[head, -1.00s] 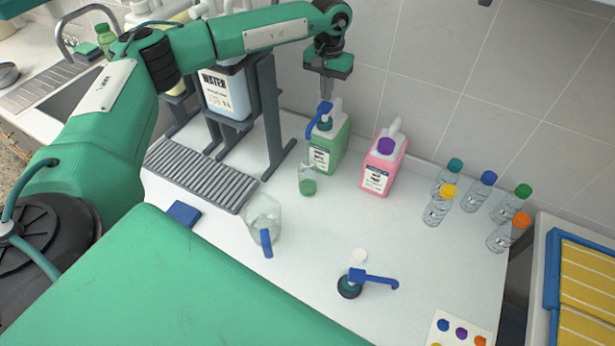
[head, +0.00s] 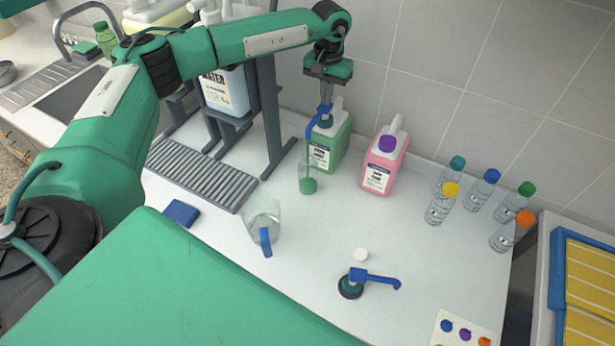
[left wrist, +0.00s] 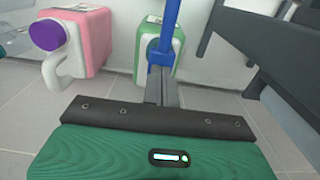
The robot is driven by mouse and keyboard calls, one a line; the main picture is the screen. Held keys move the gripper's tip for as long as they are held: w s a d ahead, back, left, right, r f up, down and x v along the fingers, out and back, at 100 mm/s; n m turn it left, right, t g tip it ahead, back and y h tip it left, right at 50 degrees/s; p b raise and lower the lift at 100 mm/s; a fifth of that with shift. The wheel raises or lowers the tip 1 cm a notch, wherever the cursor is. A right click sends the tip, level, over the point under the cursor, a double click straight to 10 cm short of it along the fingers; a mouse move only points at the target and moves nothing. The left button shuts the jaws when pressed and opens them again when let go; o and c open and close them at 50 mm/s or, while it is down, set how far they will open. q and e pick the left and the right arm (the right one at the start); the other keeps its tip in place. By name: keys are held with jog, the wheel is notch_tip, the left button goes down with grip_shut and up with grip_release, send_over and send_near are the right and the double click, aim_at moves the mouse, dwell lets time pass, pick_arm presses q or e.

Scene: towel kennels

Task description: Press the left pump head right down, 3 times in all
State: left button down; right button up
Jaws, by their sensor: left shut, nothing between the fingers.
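The green jug (head: 333,146) stands at the back of the counter with a blue pump head (head: 319,118) on it, its spout pointing toward the front left. A small clear bottle with green liquid (head: 308,182) stands below the spout. My left gripper (head: 326,102) is shut and empty, pointing down with its fingertips at the top of the pump head. The left wrist view shows the fingers (left wrist: 162,88) in line with the blue pump (left wrist: 165,48); whether they touch is hard to tell. My right gripper is out of view.
A pink jug (head: 384,165) with a purple cap stands right of the green one. A grey stand (head: 270,115) is close on the left.

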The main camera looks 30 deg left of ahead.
pick_arm(q)
jog(key=shift+f+b, duration=0.7)
jog(key=shift+f, duration=0.5)
jog(key=shift+r, duration=0.25)
jog(key=shift+r+p, duration=1.2)
jog(key=shift+r, duration=1.1)
notch_tip(320, 180, up, 6)
jog(key=p, duration=0.2)
jog(key=shift+p, duration=0.35)
